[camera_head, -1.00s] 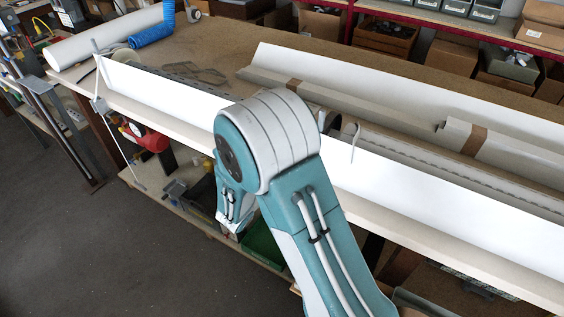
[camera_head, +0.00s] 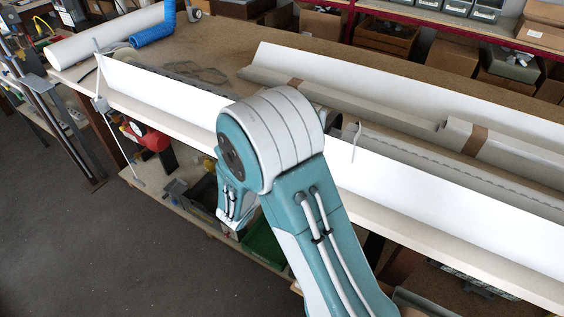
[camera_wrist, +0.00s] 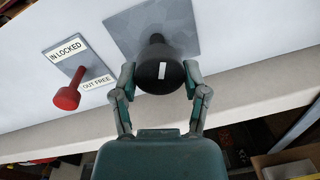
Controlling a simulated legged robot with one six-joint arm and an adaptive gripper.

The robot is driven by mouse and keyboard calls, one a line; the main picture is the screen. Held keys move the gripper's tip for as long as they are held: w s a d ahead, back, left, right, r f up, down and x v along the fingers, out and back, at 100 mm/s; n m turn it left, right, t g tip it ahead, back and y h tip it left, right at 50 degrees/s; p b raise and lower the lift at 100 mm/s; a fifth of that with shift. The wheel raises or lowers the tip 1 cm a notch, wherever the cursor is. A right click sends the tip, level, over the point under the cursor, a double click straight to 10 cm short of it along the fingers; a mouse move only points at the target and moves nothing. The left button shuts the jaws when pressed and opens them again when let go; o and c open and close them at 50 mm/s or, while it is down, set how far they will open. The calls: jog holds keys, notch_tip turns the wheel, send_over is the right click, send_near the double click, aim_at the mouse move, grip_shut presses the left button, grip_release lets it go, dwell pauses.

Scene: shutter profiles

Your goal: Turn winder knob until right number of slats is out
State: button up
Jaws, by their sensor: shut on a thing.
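In the wrist view, my gripper (camera_wrist: 160,82) is shut on the black winder knob (camera_wrist: 152,54), with one finger on each side of it. The knob is round with a white mark on its face and stands out from a grey plate (camera_wrist: 178,20) on the long white front panel (camera_wrist: 25,100). In the head view the panel (camera_head: 160,88) runs along the bench's front edge. My arm hides the gripper and knob there. The slats cannot be told clearly in either view.
Left of the knob is a red-knobbed lever (camera_wrist: 67,97) with labels "IN LOCKED" and "OUT FREE". Long pale profiles (camera_head: 370,85) lie on the bench (camera_head: 225,50). The floor (camera_head: 80,250) in front is clear.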

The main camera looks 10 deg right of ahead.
jog(key=m, duration=0.4)
jog(key=shift+w+r, duration=0.1)
jog(key=shift+w, duration=0.05)
jog(key=shift+m+y, duration=0.3)
jog(key=shift+m, duration=1.7)
jog(key=o, duration=1)
jog(key=shift+o, duration=0.7)
jog(key=shift+d, duration=0.15)
